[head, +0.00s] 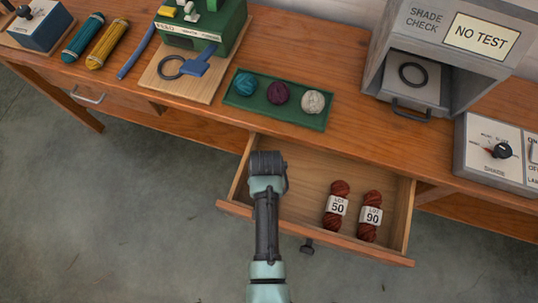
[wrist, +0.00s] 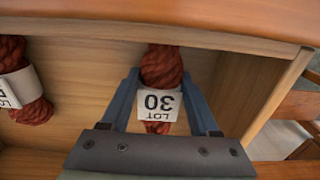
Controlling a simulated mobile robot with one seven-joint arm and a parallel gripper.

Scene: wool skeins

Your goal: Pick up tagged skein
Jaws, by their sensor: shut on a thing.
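My gripper (wrist: 160,78) is shut on a dark red wool skein (wrist: 162,62) with a white tag reading LOT 30, which appears upside down in the wrist view. The blue fingers lie on either side of the tag. In the head view my gripper (head: 267,165) is over the left part of the open drawer and hides this skein. I cannot tell whether the skein touches the drawer floor. Two other red skeins lie in the drawer, tagged LOT 50 (head: 339,188) and LOT 90 (head: 372,197). One tagged skein (wrist: 36,110) also shows at left in the wrist view.
The drawer (head: 330,245) is pulled out, its walls close around my gripper. On the table above are a green tray (head: 240,101) with three wool balls, a grey SHADE CHECK box (head: 433,22) reading NO TEST, a switch panel (head: 478,150) and a green machine (head: 228,22).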

